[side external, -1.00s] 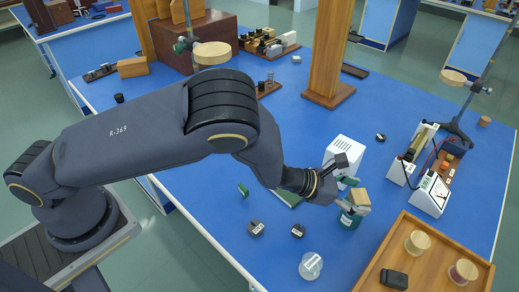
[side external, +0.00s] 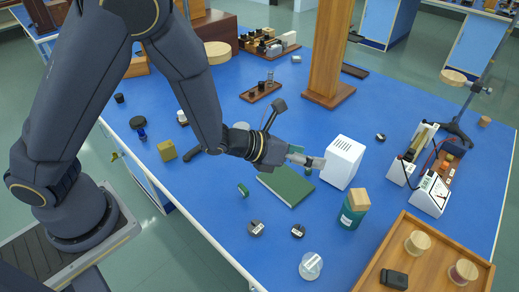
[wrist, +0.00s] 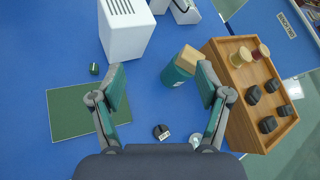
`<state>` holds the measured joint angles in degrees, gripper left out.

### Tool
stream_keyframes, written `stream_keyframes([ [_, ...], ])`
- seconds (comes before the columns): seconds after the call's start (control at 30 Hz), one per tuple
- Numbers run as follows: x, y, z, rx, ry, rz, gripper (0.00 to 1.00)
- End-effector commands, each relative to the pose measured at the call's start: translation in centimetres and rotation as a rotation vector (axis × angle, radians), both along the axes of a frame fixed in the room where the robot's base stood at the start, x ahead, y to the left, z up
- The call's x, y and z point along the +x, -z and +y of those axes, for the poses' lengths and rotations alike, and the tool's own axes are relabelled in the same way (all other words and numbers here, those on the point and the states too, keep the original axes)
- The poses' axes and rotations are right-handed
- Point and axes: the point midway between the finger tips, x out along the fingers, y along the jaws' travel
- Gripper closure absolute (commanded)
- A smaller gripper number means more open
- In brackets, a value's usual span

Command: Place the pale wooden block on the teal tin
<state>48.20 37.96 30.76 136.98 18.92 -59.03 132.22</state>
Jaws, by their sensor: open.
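The pale wooden block (side external: 359,199) rests on top of the teal tin (side external: 350,218), near the wooden tray. In the wrist view the block (wrist: 189,54) sits on the lid end of the tin (wrist: 174,74), slightly askew, with nothing holding it. My gripper (side external: 316,164) is open and empty, up and to the left of the tin in the side view, beside the white box. In the wrist view its two fingers (wrist: 162,90) are spread wide, with the tin beyond them.
A white vented box (side external: 343,162) stands behind the tin. A green book (side external: 286,186) lies to the left. Small dark pieces (side external: 256,228) and a clear lidded jar (side external: 311,266) are in front. A wooden tray (side external: 395,250) with jars is at the right. A wooden post (side external: 328,50) rises behind.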

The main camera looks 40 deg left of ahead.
Motion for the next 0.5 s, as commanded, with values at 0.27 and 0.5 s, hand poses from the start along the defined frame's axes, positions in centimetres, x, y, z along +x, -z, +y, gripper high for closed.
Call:
stream_keyframes([
  [0.27,-1.9,-9.6,12.5,-0.869,-0.977,0.581,0.24],
  [0.5,-12.8,-15.5,18.9,-1.600,-1.727,0.838,0.24],
])
